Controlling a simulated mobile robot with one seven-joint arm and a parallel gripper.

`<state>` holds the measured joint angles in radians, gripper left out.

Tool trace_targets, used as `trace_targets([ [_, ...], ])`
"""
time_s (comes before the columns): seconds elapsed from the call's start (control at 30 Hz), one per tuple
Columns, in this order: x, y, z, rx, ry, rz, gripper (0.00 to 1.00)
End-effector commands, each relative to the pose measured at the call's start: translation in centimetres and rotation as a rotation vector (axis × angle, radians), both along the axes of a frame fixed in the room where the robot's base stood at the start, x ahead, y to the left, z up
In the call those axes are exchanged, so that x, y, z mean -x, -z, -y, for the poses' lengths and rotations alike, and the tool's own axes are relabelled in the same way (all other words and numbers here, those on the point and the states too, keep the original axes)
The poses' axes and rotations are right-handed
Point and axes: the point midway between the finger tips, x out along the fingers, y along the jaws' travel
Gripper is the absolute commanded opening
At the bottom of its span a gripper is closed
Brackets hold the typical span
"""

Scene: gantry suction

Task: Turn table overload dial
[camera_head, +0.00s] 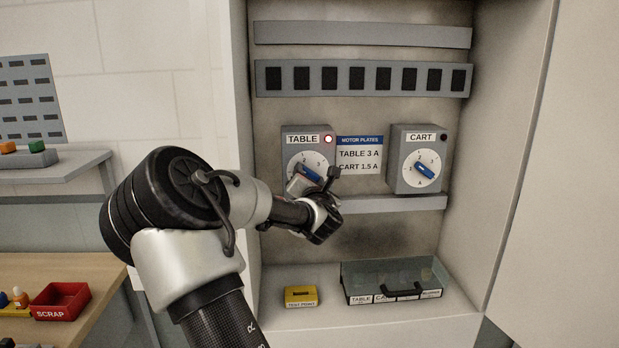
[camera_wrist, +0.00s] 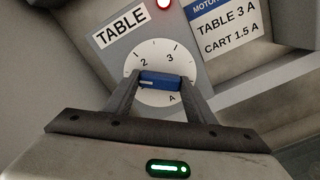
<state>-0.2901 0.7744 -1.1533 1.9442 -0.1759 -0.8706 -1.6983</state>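The TABLE overload box (camera_head: 290,140) is a grey unit with a lit red lamp at its top right. Its white dial face (camera_wrist: 160,60) carries numbers and a blue bar knob (camera_wrist: 160,80). The bar runs from upper left to lower right in the head view. My gripper (camera_wrist: 161,82) is at this dial, one finger at each end of the blue bar. No clear gap shows between fingertips and knob, so it looks shut on it. The bar's pointing end and the lower dial numbers are partly hidden by the fingers.
The CART box (camera_head: 397,178) with a similar dial stands to the right, its lamp dark. A MOTOR PLATES sign (camera_head: 360,155) between them reads TABLE 3 A, CART 1.5 A. A yellow TEST POINT block (camera_head: 301,296) and a clear covered box (camera_head: 395,282) sit below.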

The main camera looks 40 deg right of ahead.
Motion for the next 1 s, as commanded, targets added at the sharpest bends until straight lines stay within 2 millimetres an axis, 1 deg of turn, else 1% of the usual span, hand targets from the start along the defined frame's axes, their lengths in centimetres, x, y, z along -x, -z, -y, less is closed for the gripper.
trace_targets([
  [0.27,0.01,0.06,0.00,-0.017,-0.001,0.011,0.28],
  [0.47,0.02,0.24,0.01,-0.086,-0.001,0.055,0.28],
  [0.67,0.02,0.35,0.02,-0.216,-0.002,0.137,0.28],
  [1.0,0.08,0.37,0.09,-0.491,-0.001,0.307,0.28],
])
